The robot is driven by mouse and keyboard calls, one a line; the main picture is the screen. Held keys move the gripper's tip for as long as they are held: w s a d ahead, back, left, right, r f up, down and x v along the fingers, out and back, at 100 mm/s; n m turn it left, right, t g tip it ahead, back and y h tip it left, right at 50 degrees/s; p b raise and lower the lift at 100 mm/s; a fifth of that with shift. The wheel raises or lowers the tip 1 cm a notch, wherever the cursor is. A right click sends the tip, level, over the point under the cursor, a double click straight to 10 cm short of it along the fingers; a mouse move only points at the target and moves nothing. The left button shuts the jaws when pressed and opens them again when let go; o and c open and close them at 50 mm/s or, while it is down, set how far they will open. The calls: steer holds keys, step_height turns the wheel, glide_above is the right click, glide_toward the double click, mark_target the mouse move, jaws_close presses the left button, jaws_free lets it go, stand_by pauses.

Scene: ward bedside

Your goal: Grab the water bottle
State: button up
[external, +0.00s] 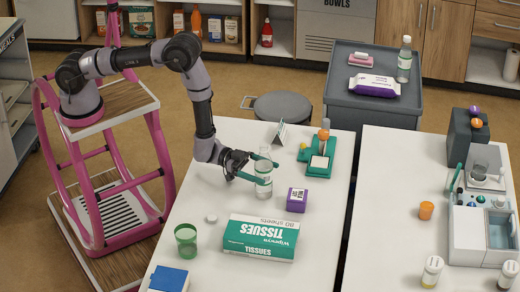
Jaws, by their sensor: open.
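A clear bottle (263,190) with a pale body stands upright on the near white table, close to its middle. My gripper (266,172) is open at the bottle, coming from the left. Its teal fingers reach along the bottle's upper part, one nearer the camera and one farther back. The bottle appears to be between them; I cannot tell whether either finger touches it. The fingers partly hide its upper part. Another clear bottle (404,66) with a white cap stands on the grey cart at the back right.
A purple box (297,200) stands just right of the bottle, and a tissue box (259,239) lies in front. A green cup (186,241) and a small white round item (211,219) are at front left. A green-based device (320,158) and a standing card (281,133) are behind.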

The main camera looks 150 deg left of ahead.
steer(key=c, duration=1.3)
jaws_close()
steer(key=shift+r, duration=0.15)
